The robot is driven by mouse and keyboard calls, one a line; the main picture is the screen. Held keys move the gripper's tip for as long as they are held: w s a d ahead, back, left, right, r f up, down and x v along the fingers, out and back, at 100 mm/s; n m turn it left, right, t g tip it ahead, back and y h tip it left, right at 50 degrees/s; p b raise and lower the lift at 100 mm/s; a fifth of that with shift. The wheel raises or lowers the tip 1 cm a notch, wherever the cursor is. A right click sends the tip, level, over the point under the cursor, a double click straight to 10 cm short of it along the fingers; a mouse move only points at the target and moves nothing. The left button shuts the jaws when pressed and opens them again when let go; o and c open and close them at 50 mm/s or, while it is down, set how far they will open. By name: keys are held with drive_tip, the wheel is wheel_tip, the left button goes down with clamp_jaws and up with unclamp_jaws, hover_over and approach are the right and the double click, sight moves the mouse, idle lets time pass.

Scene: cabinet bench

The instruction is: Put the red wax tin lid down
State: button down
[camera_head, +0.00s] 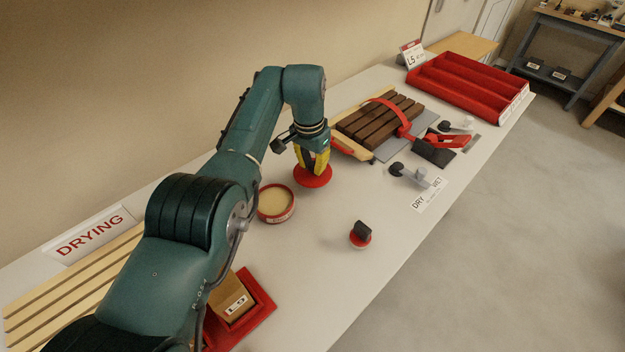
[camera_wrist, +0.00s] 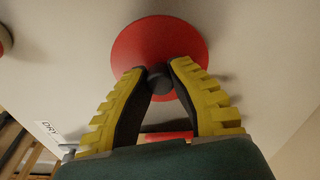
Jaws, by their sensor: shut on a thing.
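The red wax tin lid (camera_head: 313,176) is a round red disc with a dark knob, seen below my gripper (camera_head: 315,165). In the wrist view the lid (camera_wrist: 140,45) fills the upper middle, and the yellow fingers of my gripper (camera_wrist: 160,78) are shut on its dark knob (camera_wrist: 160,77). I cannot tell whether the lid touches the bench. The open wax tin (camera_head: 275,203), with a red wall and pale yellow wax inside, stands on the bench just left of and nearer than the lid.
A small red-based piece with a dark top (camera_head: 361,235) stands on the bench to the right. A wooden slatted block with a red strap (camera_head: 380,118) lies behind on the right. A red tray (camera_head: 465,82) is at the far end. Bare bench (camera_head: 310,260) lies in front.

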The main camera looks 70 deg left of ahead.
sight(312, 172)
drive_tip(key=shift+f+b, duration=0.3)
drive_tip(key=shift+f, duration=1.25)
drive_tip(key=c, duration=1.1)
unclamp_jaws()
drive_tip(key=r+p, duration=0.3)
drive_tip(key=r, duration=0.1)
drive_tip(key=r+p, duration=0.3)
drive_tip(key=r, duration=0.1)
drive_tip(key=s+r+p, duration=0.1)
drive_tip(key=r+p, duration=0.1)
drive_tip(key=r, duration=0.2)
drive_tip(key=shift+d+r+p, duration=0.15)
drive_tip(key=shift+p, duration=0.25)
drive_tip(key=shift+w, duration=0.15)
